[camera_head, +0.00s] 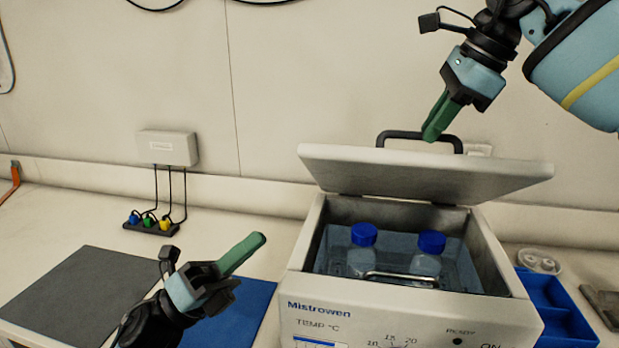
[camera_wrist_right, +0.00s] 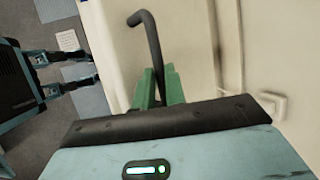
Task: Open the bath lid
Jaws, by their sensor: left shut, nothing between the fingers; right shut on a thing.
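The bath lid (camera_head: 330,168) is tilted up at the back of the water bath (camera_head: 497,268), leaving the bath's opening uncovered. Its black handle (camera_head: 398,134) stands on the lid's upper side. My right gripper (camera_head: 432,134) is shut on the handle, with its green fingers at the handle's right part. In the right wrist view the handle (camera_wrist_right: 153,40) runs between the green fingers (camera_wrist_right: 160,88). Two bottles with blue caps (camera_head: 363,235) (camera_head: 431,242) stand inside the bath. My left gripper (camera_head: 260,240) is shut and empty, in front of the bath's left side.
A dark grey mat (camera_head: 75,285) and a blue mat (camera_head: 245,305) lie to the left. A wall box (camera_head: 167,148) has cables running to a small block (camera_head: 150,226) with coloured plugs. A blue tray (camera_head: 560,310) and a white dish (camera_head: 538,261) are at the right.

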